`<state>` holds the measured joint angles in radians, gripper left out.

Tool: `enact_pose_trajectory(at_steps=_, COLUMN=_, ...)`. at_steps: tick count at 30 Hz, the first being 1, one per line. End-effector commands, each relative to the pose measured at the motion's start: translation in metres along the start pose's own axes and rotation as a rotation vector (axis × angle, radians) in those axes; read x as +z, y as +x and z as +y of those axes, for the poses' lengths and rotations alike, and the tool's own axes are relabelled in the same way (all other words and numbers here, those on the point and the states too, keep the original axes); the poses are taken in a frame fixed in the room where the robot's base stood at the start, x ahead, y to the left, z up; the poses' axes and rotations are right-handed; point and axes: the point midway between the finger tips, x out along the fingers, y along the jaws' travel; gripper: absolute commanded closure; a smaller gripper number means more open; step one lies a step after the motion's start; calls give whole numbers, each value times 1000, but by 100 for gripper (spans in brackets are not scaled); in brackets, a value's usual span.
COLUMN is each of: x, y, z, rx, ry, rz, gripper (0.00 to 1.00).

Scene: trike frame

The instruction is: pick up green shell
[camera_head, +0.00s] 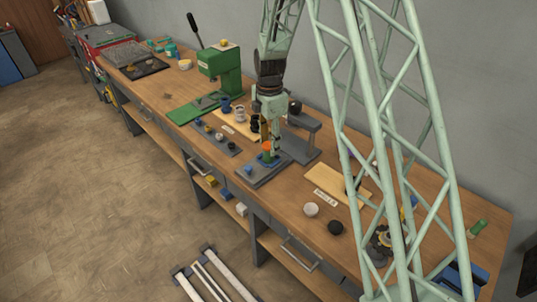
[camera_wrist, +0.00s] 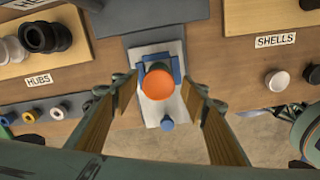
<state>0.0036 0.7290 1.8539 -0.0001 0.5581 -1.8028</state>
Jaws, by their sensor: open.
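My gripper (camera_wrist: 158,120) is open, with wood-coloured fingers pointing down. In the wrist view its fingers stand left and right of an orange round piece (camera_wrist: 157,84), with clear gaps. A green part (camera_wrist: 158,66) shows just behind the orange piece's edge, mostly hidden by it. Both sit in a blue holder (camera_wrist: 176,70) on a grey plate. In the head view my gripper (camera_head: 268,138) is directly above the orange piece (camera_head: 267,146), with green (camera_head: 268,157) under it. I cannot tell whether this green part is the shell. A separate green cylinder (camera_head: 477,228) lies at the bench's right end.
A white shell (camera_wrist: 277,81) and a black one (camera_head: 335,227) stand near the SHELLS label (camera_wrist: 276,40). Black hubs (camera_wrist: 45,38) stand by the HUBS label. A grey press stand (camera_head: 303,135) rises behind the fixture. A green lever press (camera_head: 220,68) stands further left.

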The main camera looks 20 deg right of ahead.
Motion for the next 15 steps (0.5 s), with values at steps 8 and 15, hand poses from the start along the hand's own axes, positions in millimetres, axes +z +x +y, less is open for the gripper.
enact_pose_trajectory(at_steps=8, x=-2, y=18, z=1, rx=-2, ry=0, rz=1, gripper=59)
enact_pose_trajectory(at_steps=15, x=-3, y=40, z=2, rx=-2, ry=0, rz=1, gripper=59)
